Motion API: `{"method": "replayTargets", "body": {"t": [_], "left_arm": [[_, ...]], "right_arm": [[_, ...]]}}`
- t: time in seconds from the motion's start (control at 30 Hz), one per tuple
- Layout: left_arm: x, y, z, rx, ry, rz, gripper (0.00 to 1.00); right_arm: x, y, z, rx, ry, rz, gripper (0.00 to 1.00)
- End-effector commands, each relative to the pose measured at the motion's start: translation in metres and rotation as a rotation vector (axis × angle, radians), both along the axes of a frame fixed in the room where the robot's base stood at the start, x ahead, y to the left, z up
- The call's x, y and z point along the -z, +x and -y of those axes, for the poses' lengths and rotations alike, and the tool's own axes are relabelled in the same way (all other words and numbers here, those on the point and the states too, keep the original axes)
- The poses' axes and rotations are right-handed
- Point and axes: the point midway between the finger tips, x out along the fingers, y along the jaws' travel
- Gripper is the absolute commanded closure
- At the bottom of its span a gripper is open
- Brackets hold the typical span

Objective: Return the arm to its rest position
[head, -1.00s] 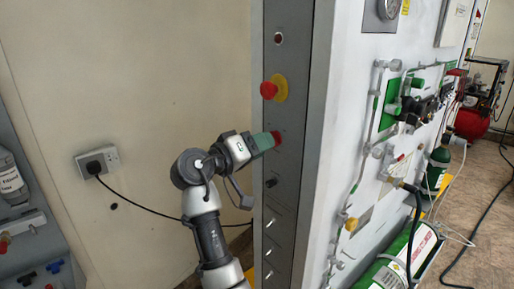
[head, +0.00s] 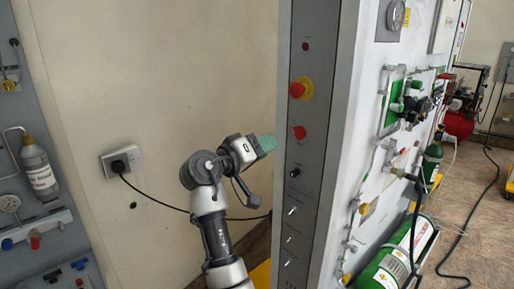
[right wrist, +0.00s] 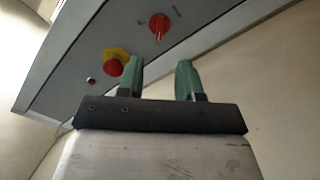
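My right gripper (head: 266,143) has green fingers and sits just left of the grey control panel (head: 300,200). In the right wrist view its two fingers (right wrist: 160,78) stand apart with nothing between them. A red rotary knob (head: 299,132) is on the panel close to the fingertips; it also shows beyond them in the right wrist view (right wrist: 159,25). There is a visible gap between the fingers and the knob. My right arm is bent, rising from the bottom of the head view. My left gripper is not in view.
A red button on a yellow base (head: 299,89) is above the knob, with small switches below. A wall socket (head: 122,161) with a black cable is at left. A bottle (head: 39,172) stands at far left. Green cylinders (head: 402,255) and pipework are right of the panel.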

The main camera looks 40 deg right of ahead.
Motion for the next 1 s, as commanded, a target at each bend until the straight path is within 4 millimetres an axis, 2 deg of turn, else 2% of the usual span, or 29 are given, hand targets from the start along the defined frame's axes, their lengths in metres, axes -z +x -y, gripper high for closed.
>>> {"method": "replayTargets", "body": {"t": [0.3, 0.37, 0.47, 0.57, 0.6, 0.67, 0.73, 0.87, 0.9, 0.97, 1.0], "left_arm": [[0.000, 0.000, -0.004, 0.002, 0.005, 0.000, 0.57], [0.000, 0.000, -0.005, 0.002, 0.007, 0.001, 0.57], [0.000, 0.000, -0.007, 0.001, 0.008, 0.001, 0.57], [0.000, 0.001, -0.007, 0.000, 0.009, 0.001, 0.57], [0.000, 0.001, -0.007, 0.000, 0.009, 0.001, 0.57], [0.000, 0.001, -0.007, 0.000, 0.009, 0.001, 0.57], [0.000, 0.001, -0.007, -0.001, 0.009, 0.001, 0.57], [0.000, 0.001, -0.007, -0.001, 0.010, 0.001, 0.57], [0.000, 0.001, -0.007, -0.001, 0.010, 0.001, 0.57], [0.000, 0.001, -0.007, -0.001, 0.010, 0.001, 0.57], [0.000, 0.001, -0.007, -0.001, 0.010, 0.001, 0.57]], "right_arm": [[0.005, 0.004, -0.001, -0.014, -0.001, -0.013, 0.64], [0.018, 0.013, -0.003, -0.047, -0.002, -0.041, 0.64], [0.057, 0.039, -0.010, -0.156, -0.005, -0.125, 0.64], [0.122, 0.068, -0.022, -0.308, 0.016, -0.237, 0.64], [0.151, 0.077, -0.029, -0.371, 0.029, -0.283, 0.64], [0.196, 0.086, -0.038, -0.461, 0.061, -0.346, 0.64], [0.249, 0.090, -0.050, -0.558, 0.102, -0.414, 0.64], [0.346, 0.081, -0.072, -0.714, 0.207, -0.522, 0.64], [0.376, 0.074, -0.078, -0.754, 0.245, -0.550, 0.64], [0.419, 0.060, -0.088, -0.812, 0.306, -0.589, 0.64], [0.447, 0.048, -0.094, -0.847, 0.349, -0.614, 0.64]]}}
